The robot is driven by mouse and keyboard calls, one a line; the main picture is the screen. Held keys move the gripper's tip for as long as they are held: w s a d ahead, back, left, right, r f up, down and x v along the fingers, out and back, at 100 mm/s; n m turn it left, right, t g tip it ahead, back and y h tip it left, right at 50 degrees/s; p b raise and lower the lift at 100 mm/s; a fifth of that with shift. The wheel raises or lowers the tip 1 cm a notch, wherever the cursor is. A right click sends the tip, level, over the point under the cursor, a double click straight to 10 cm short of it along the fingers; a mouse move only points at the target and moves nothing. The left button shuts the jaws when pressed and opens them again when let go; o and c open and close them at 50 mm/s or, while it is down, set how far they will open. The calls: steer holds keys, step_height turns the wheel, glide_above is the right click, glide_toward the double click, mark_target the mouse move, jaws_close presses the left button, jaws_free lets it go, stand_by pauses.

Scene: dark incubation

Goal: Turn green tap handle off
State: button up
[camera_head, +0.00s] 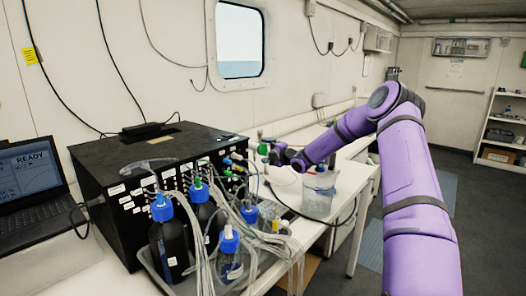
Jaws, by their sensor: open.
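A small green part (262,149), which looks like the green tap handle, shows beyond the right end of the black box. My purple arm comes in from the right, and my gripper (270,155) is open right beside this green part. At this size I cannot tell whether the fingers are around it, touching it or just short of it. I also cannot tell which way the handle is turned. The tap's body is mostly hidden behind tubing, fittings and my gripper.
The black box (125,160) bears many coloured fittings and tubes. Blue-capped bottles (170,246) stand in a tray before it. A clear container (319,193) stands on the bench below my forearm. A laptop (32,185) is at left. Floor is clear at right.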

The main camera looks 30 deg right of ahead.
steer(key=v, duration=0.8)
steer(key=shift+s, duration=0.35)
